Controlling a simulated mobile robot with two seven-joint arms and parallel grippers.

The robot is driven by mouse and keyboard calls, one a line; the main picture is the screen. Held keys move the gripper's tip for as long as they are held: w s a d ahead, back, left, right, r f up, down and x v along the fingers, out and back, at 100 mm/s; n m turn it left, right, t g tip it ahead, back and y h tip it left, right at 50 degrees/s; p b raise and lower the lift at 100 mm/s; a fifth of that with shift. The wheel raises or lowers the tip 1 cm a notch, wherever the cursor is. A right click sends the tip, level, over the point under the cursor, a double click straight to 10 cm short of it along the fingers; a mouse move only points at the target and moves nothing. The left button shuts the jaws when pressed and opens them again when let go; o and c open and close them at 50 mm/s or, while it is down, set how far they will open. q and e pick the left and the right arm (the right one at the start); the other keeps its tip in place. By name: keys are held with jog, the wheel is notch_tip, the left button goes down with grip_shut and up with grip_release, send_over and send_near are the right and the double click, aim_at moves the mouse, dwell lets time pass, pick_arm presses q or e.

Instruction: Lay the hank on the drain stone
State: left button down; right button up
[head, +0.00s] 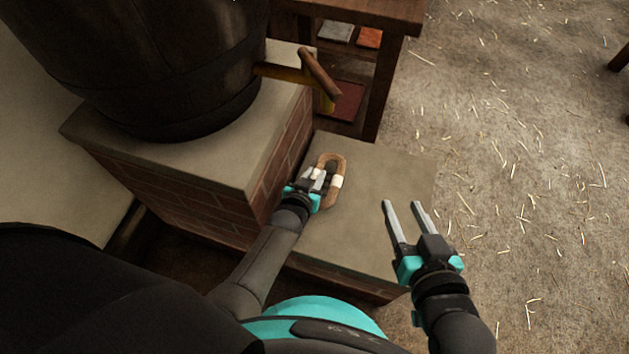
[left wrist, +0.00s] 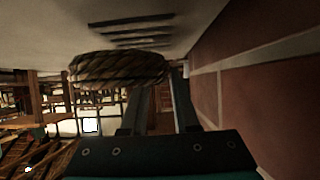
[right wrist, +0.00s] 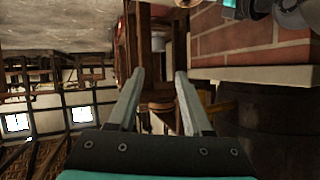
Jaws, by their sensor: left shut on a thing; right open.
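The hank (head: 340,166), a brown rope loop with a white band, is in my left gripper (head: 322,175). That gripper is shut on it, over the low grey drain stone (head: 372,222). In the left wrist view the hank (left wrist: 112,68) shows as twisted rope at the fingertips, close to the stone's surface (left wrist: 200,20) with its dark slots. I cannot tell whether it touches the stone. My right gripper (head: 402,204) is open and empty, above the stone's right side; its spread fingers show in the right wrist view (right wrist: 158,75).
A large wooden barrel (head: 170,60) with a tap (head: 318,75) stands on a brick plinth (head: 215,165) left of the stone. A wooden table (head: 372,80) stands behind it. The straw-strewn floor (head: 520,180) on the right is open.

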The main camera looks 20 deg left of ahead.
pick_arm(q)
jog(key=shift+f+b, duration=0.5)
jog(key=shift+f, duration=0.3)
jog(key=shift+f+b, duration=0.45)
jog(key=shift+f, duration=0.1)
pick_arm(e)
jog(key=shift+s+a+r+m+t+y, duration=0.2)
jog(key=shift+s+a+r+t+y, duration=0.15)
jog(key=shift+a+r+t, duration=0.45)
jog(key=shift+s+a+r+m+t+y, duration=0.2)
jog(key=shift+a+r+t+y, duration=0.2)
jog(key=shift+t, duration=0.7)
pick_arm(q)
jog(key=shift+f, duration=0.1)
jog(key=c, duration=0.7)
grip_release()
jog(key=shift+o, duration=0.2)
